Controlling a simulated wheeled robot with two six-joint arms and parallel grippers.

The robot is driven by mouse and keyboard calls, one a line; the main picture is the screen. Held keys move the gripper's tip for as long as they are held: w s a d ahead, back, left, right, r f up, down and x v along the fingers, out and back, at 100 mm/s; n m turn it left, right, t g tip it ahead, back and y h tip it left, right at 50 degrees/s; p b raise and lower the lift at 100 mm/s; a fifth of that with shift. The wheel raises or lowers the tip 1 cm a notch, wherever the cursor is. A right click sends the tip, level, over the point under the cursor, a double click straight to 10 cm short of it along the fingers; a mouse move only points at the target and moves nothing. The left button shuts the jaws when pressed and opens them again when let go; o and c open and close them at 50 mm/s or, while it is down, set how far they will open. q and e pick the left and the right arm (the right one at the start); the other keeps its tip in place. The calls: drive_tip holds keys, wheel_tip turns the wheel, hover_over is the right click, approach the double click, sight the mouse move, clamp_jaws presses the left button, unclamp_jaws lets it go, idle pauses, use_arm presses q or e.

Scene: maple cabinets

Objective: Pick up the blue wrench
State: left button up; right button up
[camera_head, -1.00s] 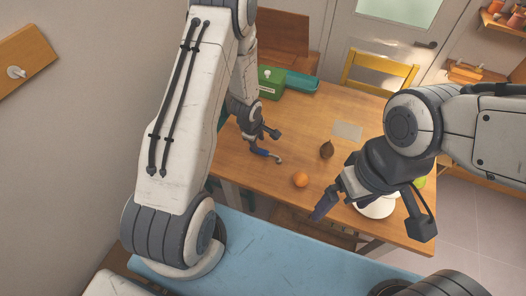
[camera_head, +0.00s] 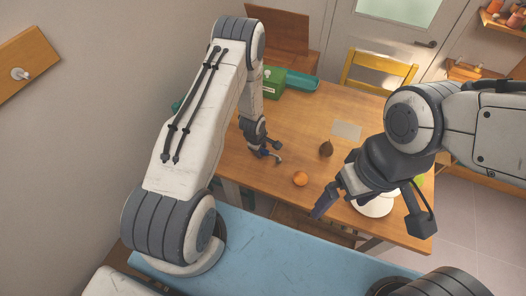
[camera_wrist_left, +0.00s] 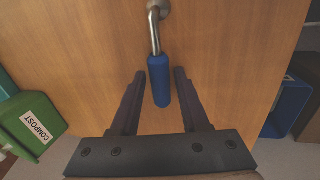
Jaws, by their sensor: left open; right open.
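The blue wrench (camera_head: 267,153) lies on the wooden table near its left front part. In the left wrist view its blue handle (camera_wrist_left: 159,80) points toward my left gripper and its metal shaft runs to the top edge. My left gripper (camera_head: 265,149) is over the handle. In the wrist view the open fingers of the left gripper (camera_wrist_left: 160,74) stand on either side of the handle, with a gap on each side. My right gripper (camera_head: 365,216) is open and empty at the right, in front of a white dish.
An orange (camera_head: 300,179) and a dark pear-shaped fruit (camera_head: 326,149) lie right of the wrench. A green compost box (camera_head: 271,83) and a teal tray (camera_head: 303,81) stand at the back left. A white dish (camera_head: 372,207) is partly hidden by my right gripper.

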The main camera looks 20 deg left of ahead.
use_arm(q)
clamp_jaws()
wheel_tip(320, 180, up, 5)
drive_tip(key=shift+w+f, duration=0.1)
drive_tip(key=shift+f, duration=0.1)
wheel_tip(320, 180, up, 6)
drive_tip(key=shift+f+p, duration=0.25)
drive_tip(key=shift+p, duration=0.45)
idle(1.2)
